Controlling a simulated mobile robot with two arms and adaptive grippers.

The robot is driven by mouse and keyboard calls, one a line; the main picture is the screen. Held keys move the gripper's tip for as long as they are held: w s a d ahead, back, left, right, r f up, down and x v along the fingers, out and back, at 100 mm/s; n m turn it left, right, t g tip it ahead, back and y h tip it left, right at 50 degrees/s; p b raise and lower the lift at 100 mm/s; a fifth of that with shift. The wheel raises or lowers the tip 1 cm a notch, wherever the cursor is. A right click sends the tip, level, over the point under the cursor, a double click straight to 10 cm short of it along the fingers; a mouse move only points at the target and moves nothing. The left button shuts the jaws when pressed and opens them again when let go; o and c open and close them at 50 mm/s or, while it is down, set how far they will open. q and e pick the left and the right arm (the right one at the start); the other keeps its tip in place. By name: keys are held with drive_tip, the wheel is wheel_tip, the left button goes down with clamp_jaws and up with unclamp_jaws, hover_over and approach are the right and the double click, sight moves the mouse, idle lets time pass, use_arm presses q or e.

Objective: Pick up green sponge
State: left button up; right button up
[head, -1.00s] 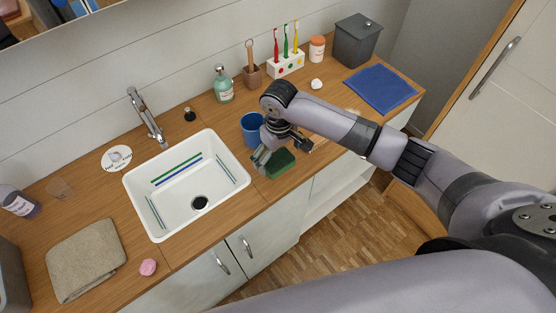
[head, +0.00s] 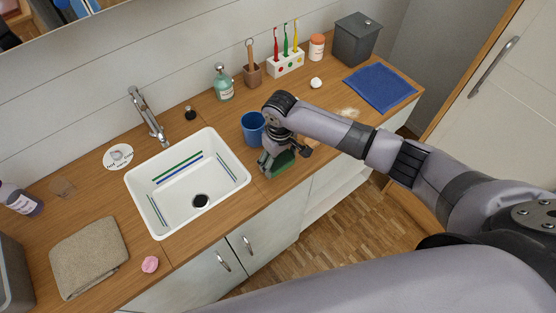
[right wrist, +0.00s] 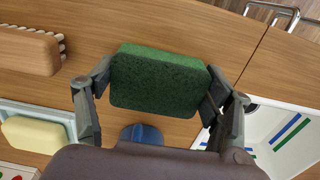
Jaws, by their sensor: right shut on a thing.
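The green sponge (head: 284,161) is at the front of the wooden counter, just right of the sink, mostly covered by my right gripper (head: 283,164) in the head view. In the right wrist view the sponge (right wrist: 158,82) lies across between the two fingers of the right gripper (right wrist: 158,85), with a finger against each short end. The right gripper is shut on it. I cannot tell whether the sponge touches the counter. My left gripper is not in view.
The white sink (head: 188,180) is left of the sponge. A blue cup (head: 252,127) stands close behind it. The right wrist view shows a wooden brush (right wrist: 25,50) and yellow soap (right wrist: 35,134) nearby. A blue cloth (head: 380,88) lies at the right end.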

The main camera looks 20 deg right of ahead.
sight(280, 159)
drive_tip(key=shift+r, duration=0.1)
wheel_tip(280, 159, up, 20)
drive_tip(key=b, duration=0.2)
idle(0.4)
drive_tip(key=shift+o, duration=0.5)
drive_tip(key=c, duration=0.4)
drive_tip(key=shift+c, duration=0.2)
